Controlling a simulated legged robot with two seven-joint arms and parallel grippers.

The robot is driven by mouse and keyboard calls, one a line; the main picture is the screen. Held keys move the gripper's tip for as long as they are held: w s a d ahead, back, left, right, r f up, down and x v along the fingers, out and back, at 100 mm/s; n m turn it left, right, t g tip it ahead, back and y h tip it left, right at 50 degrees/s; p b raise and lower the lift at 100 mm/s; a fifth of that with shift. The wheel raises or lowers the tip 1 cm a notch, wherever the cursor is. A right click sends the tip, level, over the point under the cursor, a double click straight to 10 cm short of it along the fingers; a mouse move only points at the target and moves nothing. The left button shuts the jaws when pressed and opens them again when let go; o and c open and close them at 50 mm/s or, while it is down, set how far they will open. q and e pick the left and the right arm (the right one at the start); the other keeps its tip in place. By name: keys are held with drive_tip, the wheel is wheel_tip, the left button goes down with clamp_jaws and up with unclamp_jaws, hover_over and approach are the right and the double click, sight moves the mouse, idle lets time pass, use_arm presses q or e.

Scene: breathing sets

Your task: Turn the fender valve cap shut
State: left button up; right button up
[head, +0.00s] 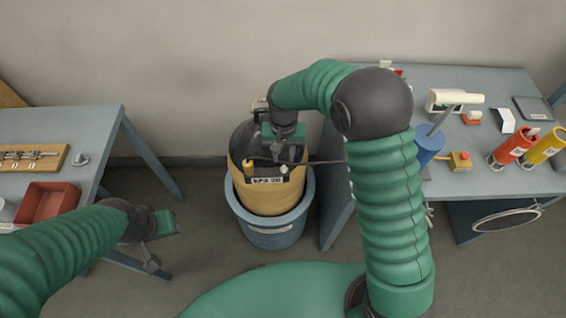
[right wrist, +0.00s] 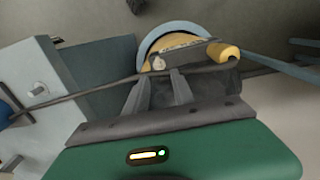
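The fender is a yellow drum-like body (head: 268,196) with a dark top and a lettered label, standing upright in a blue-grey tub (head: 272,236). On it are a yellow knob (right wrist: 224,52) and a small pale fitting (right wrist: 158,63); I cannot tell for certain which is the valve cap. My right gripper (head: 284,150) is over the fender's top, pointing down. In the right wrist view its two fingers (right wrist: 162,78) stand apart, tips close to the pale fitting; contact is unclear. My left gripper (head: 152,256) hangs empty beside the left table, its finger gap unclear.
A dark hose or cable (right wrist: 85,92) runs across the fender's top. The left table (head: 95,125) holds a red tray (head: 46,203) and a wooden fixture. The right table (head: 470,85) holds red and yellow cylinders, a blue cup and tools. Floor between them is mostly clear.

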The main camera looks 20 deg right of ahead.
sight(283, 167)
drive_tip(key=f, duration=0.5)
drive_tip(key=shift+s+a, duration=0.15)
drive_tip(key=shift+s, duration=0.25)
drive_tip(key=shift+w+f, duration=0.2)
drive_tip(key=shift+f, duration=0.1)
drive_tip(key=shift+r, duration=0.1)
clamp_jaws()
